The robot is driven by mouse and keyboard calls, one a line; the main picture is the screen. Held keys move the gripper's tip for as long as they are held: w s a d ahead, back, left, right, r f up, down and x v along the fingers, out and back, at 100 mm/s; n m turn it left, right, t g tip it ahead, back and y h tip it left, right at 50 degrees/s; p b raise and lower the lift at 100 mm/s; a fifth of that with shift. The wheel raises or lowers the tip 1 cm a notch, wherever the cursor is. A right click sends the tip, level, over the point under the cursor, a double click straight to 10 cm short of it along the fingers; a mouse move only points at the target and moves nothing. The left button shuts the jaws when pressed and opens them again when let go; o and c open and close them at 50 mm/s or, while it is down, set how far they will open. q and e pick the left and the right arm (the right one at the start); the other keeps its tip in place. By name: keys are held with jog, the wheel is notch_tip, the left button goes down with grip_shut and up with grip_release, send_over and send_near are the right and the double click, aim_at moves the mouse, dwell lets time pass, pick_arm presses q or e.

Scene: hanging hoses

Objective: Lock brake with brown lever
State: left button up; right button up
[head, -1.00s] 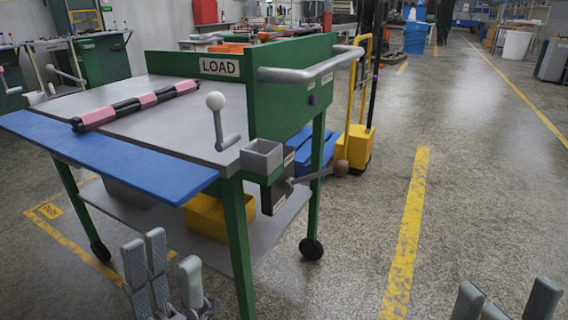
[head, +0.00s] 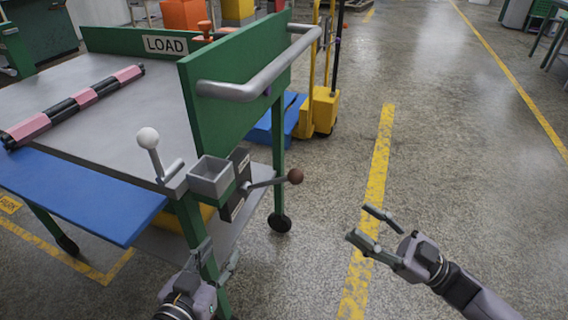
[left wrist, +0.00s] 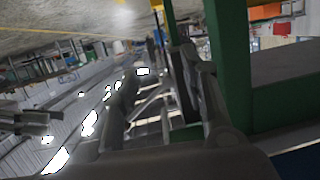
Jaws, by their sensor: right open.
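The brown lever is a grey rod with a round brown knob (head: 295,176). It sticks out to the right from a dark labelled box (head: 238,184) at the corner of the green cart. My left gripper (head: 217,258) is open below that box, close to the cart's front leg; I cannot tell whether it touches the leg. In the left wrist view its fingers (left wrist: 155,95) are apart with nothing clear between them, and a green post stands beside them. My right gripper (head: 362,223) is open and empty over the floor, right of and below the knob.
A grey handlebar (head: 262,80) runs along the green panel. A blue board (head: 85,195) juts out at the front.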

aim_at(302, 180)
jog(key=b+x, duration=0.1)
jog(key=x, duration=1.4)
jog(key=shift+w+a+r, duration=0.1)
jog(key=shift+w+a, duration=0.05)
jog(key=shift+a, duration=0.1)
pick_arm(q)
notch_tip(302, 180, up, 6)
jog(key=w+d+t+h, duration=0.1)
jog(key=t, duration=0.3)
jog(key=shift+d+r+h+b, duration=0.2)
jog(key=shift+r+h+b, duration=0.05)
jog(key=shift+h+b, duration=0.05)
pick_arm(e)
jog(key=shift+w+a+r, duration=0.25)
jog(key=shift+a+r, duration=0.05)
jog(key=shift+a, duration=0.3)
pick_arm(q)
jog(key=shift+w, duration=0.1)
pick_arm(e)
jog(key=shift+c, duration=0.2)
grip_shut()
